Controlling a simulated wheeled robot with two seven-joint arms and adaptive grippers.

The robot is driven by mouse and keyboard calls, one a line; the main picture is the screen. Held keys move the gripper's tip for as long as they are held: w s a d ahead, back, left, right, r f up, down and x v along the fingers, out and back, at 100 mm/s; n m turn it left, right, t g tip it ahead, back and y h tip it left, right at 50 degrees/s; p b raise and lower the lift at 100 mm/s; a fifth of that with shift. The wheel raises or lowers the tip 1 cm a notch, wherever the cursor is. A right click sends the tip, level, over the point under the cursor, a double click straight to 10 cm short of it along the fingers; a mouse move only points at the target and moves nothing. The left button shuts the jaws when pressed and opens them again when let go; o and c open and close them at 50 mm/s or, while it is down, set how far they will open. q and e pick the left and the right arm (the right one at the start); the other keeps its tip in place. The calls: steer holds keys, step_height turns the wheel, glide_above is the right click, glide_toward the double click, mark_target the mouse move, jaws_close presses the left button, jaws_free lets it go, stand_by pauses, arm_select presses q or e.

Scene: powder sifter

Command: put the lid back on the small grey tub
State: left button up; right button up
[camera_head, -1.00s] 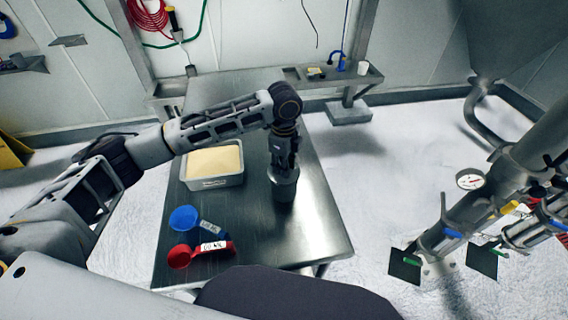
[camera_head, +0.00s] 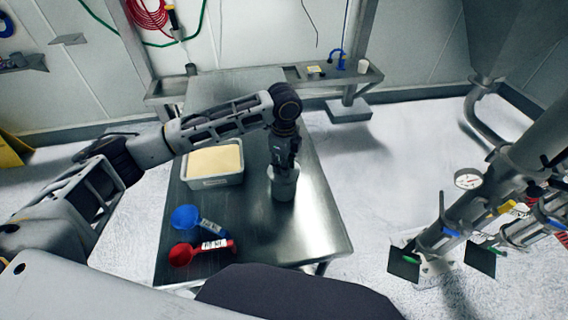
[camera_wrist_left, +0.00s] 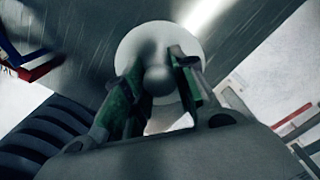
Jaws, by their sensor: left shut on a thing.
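The small grey tub (camera_head: 284,189) stands upright on the steel table, right of the middle. My left gripper (camera_head: 284,166) points down directly over it. In the left wrist view, the pale round lid (camera_wrist_left: 133,52) lies under my left gripper (camera_wrist_left: 158,80), whose two fingers are shut on the round knob (camera_wrist_left: 158,79) at its centre. The lid appears to sit at the tub's top, but its seating on the rim is hidden by the gripper. My right gripper is not in view.
A grey bin of pale yellow powder (camera_head: 215,181) stands left of the tub. A blue scoop (camera_head: 185,217) and a red scoop (camera_head: 182,254) lie at the table's front left. The steel table (camera_head: 318,226) is bare right of the tub.

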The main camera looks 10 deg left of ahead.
arm_select(q)
steer(key=o, duration=1.1)
steer(key=o, duration=0.5)
steer(key=shift+r+p, duration=2.45)
steer(key=shift+p, duration=0.35)
steer(key=shift+r, duration=1.05)
